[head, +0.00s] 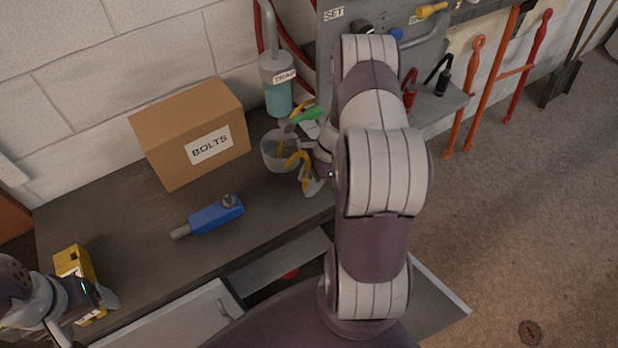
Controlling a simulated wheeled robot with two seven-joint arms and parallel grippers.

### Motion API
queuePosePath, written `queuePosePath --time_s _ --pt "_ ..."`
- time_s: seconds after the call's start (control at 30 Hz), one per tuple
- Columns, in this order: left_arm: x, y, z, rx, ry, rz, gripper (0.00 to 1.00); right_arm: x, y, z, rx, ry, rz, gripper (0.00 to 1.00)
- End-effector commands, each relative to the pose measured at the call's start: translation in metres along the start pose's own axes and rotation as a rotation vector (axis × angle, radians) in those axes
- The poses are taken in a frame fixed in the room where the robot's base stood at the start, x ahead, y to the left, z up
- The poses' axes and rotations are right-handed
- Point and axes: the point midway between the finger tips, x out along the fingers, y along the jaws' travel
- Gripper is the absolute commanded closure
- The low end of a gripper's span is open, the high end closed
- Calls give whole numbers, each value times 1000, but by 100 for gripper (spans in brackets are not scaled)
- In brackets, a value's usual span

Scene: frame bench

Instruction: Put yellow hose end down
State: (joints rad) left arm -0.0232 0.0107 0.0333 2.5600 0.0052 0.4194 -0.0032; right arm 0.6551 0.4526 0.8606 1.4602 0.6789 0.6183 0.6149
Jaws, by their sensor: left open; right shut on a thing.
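My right gripper (311,172) is at the back of the bench, shut on the yellow hose end (304,158). The hose end is a curved yellow piece in front of a pale round cup (270,156); I cannot tell whether it touches the cup. My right arm hides part of the area behind the gripper. My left gripper (103,297) is open at the lower left, beside a yellow boxy object (76,262), and partly covers it.
A cardboard box marked BOLTS (180,125), a blue tool (215,214) and a labelled container with blue-green contents (277,90) stand or lie on the dark bench (130,215). A green-handled item (308,114) is behind the cup. An open drawer (275,262) juts out in front.

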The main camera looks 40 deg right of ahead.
Motion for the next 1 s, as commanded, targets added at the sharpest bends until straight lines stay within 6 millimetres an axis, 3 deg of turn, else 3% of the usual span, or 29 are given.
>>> queuePosePath --time_s 0.33,0.37,0.4,0.43,0.8,1.0 --pt "4 0 0 0 0 0 17 4 0 -2 0 0 -1 96" --pt "3 0 0 0 0 0 17 4 0 -2 0 0 -1 53" --pt "2 0 0 0 0 0 17 3 0 -2 0 0 -1 40" --pt "2 0 0 0 0 0 17 3 0 -2 0 0 -1 34" --pt "1 0 0 0 0 0 17 -6 -1 -1 -1 1 -3 34" --pt "8 0 1 0 0 0 17 -56 -2 -2 -2 3 -7 34"
